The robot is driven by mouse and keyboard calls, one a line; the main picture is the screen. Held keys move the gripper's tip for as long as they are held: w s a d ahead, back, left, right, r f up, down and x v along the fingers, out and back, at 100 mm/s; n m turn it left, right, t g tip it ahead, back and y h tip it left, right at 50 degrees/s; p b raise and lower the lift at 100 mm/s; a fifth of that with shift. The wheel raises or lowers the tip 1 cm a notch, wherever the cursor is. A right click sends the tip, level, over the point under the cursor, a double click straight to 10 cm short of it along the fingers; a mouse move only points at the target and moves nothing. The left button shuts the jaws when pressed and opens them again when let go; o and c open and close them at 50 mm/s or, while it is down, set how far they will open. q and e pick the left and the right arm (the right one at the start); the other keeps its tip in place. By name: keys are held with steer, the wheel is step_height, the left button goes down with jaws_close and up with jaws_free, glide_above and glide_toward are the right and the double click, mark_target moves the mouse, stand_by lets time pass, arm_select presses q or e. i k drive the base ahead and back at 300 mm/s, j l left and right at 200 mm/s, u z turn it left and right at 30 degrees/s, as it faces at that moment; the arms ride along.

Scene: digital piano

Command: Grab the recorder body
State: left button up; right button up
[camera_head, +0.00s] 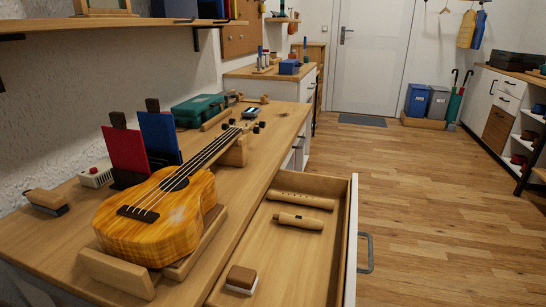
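Two light wooden recorder pieces lie apart in the open drawer (290,262). The longer one, with a row of small dark holes, looks like the recorder body (301,200); it lies crosswise at the far end of the drawer. The shorter, thicker piece (298,221), which looks like the recorder head, lies just in front of it. Nothing covers the body from above. Neither of my grippers is in view.
A brown and white block (241,280) lies at the drawer's near end. The drawer front with its grey handle (367,253) faces right. A ukulele (160,215) rests on a wooden stand on the worktop (250,195) to the left. The floor (440,210) on the right is clear.

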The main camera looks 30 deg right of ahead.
mark_target(326, 204)
steer(key=l+u, duration=0.25)
steer(key=u, duration=0.3)
steer(key=l+z, duration=0.1)
steer(key=z, duration=0.35)
steer(key=l+z, duration=0.15)
steer(key=z, duration=0.25)
steer(key=l+z, duration=0.1)
steer(key=z, duration=0.35)
steer(key=l+z, duration=0.1)
steer(key=z, duration=0.35)
